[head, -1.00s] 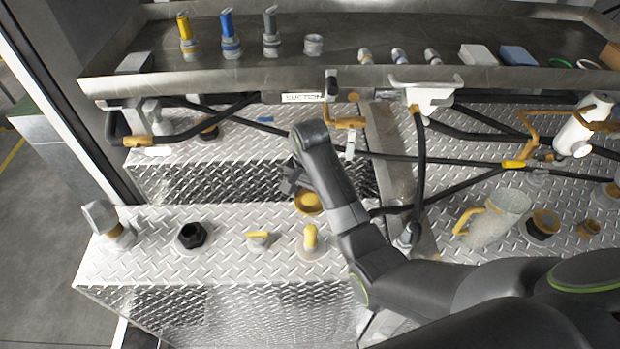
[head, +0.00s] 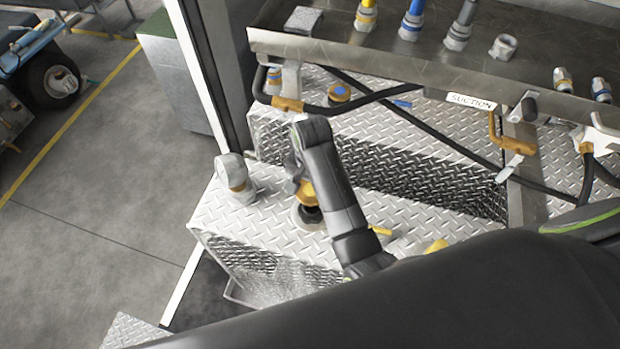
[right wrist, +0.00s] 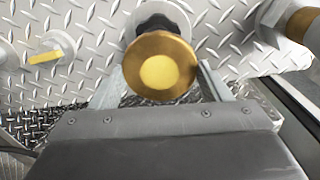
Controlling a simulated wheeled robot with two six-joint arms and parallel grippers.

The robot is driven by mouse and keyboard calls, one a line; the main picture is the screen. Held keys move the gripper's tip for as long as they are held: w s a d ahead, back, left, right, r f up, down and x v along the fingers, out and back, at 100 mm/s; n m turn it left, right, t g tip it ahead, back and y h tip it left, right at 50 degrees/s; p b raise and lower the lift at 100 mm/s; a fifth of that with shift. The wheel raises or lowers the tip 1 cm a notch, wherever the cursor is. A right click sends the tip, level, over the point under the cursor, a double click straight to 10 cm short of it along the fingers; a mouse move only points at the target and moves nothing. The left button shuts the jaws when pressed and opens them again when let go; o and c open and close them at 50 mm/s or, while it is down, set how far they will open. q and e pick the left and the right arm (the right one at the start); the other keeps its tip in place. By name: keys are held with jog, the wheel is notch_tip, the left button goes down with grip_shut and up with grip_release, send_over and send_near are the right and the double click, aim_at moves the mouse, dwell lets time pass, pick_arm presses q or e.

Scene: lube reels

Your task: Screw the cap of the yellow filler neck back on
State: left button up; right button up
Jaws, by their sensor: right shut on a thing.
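My right gripper (right wrist: 160,82) is shut on a round yellow-ochre cap (right wrist: 160,68), with one finger on either side of it. In the head view the cap (head: 306,193) shows partly behind my right forearm. The black filler neck (head: 309,214) stands on a pale round flange on the tread-plate deck, just below the cap. In the right wrist view the black neck (right wrist: 155,24) shows behind the cap, which covers part of it. I cannot tell whether cap and neck touch. No yellow neck body is visible there. My left gripper is out of view.
A grey elbow fitting (head: 235,178) with an ochre band stands left of the neck. A small yellow-handled valve (right wrist: 48,52) is on the other side. A steel shelf (head: 400,52) with nozzles and hanging black hoses lies behind. Open floor is at the left.

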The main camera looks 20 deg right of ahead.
aim_at(312, 197)
jog(key=shift+s+d, duration=0.2)
jog(key=shift+w+a+f, duration=0.1)
jog(key=shift+f, duration=0.4)
jog(key=shift+f+b, duration=0.7)
jog(key=shift+f, duration=1.6)
jog(key=shift+p, duration=0.7)
jog(key=shift+f, duration=0.6)
dwell(0.5)
jog(key=m, duration=0.5)
